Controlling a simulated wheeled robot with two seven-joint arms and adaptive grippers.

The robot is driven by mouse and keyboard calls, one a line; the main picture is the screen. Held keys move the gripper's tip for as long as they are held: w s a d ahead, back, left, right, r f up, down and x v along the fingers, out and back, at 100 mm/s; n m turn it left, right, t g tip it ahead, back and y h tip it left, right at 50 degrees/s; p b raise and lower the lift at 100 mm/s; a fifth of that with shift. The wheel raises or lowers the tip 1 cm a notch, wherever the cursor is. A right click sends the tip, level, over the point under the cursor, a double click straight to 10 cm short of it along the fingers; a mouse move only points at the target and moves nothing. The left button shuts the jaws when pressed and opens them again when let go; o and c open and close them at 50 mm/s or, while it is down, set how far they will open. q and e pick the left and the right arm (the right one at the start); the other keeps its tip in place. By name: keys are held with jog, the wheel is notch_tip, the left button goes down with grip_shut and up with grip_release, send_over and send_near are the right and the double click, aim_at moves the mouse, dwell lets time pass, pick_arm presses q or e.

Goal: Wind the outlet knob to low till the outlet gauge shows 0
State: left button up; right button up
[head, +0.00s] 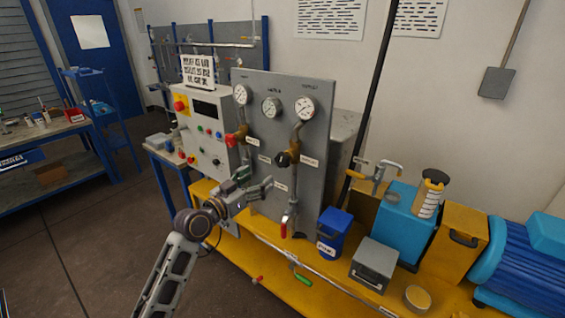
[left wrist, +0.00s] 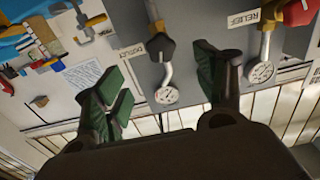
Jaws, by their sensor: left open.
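The outlet knob (head: 288,158) is black, on a brass fitting on the grey upright panel (head: 262,205). The outlet gauge (head: 304,107) is round and white, above the knob; its needle is too small to read. In the left wrist view the outlet knob (left wrist: 160,46) and outlet gauge (left wrist: 167,95) appear upside down, in the gap between my fingers. My left gripper (head: 258,180) is open and empty, in front of the panel, left of and below the knob and apart from it. Its green-padded fingers (left wrist: 168,68) are spread wide. My right gripper is not seen.
A red-handled relief knob (head: 236,138) sits left of the outlet knob, and a red lever (head: 284,229) hangs below. A control box (head: 205,130) stands left of the panel. A blue bin (head: 333,232) and grey box (head: 374,263) stand on the yellow base at right.

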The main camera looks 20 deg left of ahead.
aim_at(280, 162)
pick_arm(q)
jog(key=shift+w, duration=0.1)
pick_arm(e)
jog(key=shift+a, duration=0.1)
pick_arm(q)
jog(key=shift+p+x, duration=0.85)
jog(key=shift+x, duration=3.35)
jog(key=shift+p+x, duration=0.4)
jog(key=shift+x, duration=1.85)
jog(key=shift+w+d+f, duration=0.1)
jog(key=shift+w, duration=0.2)
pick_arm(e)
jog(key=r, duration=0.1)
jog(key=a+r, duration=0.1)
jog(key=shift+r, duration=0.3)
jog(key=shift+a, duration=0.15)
